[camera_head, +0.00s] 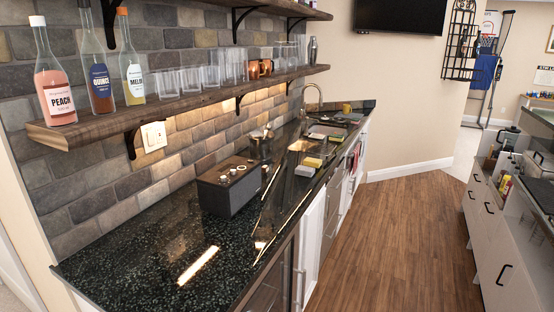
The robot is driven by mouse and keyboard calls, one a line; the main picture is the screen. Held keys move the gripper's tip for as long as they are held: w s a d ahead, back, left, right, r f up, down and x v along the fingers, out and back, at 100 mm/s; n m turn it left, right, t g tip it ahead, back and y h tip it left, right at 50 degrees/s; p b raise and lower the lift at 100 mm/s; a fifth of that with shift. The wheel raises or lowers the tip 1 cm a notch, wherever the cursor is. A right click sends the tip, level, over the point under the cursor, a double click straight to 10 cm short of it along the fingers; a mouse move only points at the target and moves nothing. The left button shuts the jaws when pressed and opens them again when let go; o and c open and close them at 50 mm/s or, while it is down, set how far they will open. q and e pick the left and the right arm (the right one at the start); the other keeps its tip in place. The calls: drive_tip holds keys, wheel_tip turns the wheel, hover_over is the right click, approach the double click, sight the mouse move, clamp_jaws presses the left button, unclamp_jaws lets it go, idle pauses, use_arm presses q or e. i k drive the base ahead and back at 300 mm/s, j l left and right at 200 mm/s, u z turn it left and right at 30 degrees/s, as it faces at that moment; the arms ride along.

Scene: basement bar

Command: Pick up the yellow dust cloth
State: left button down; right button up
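A small flat yellow item (313,162) lies on the dark counter by the near side of the sink; it may be the yellow dust cloth, but it is too small to tell cloth from sponge. A second small yellow item (346,108) stands farther back, near the counter's far end, and its kind is also unclear. Neither of my grippers is in view.
The black speckled counter (130,262) runs along the left wall, with a dark box-shaped device (230,187) on it. A wooden shelf (180,103) with bottles and glasses hangs above. The wood floor (400,235) is clear between the counter and white cabinets (500,240) at right.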

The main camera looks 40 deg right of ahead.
sight(309, 161)
drive_tip(key=i+l+u, duration=0.2)
drive_tip(key=l+u, duration=0.15)
drive_tip(key=l, duration=0.9)
drive_tip(key=i+l+u, duration=0.1)
drive_tip(key=l+u, duration=0.2)
drive_tip(key=l, duration=1)
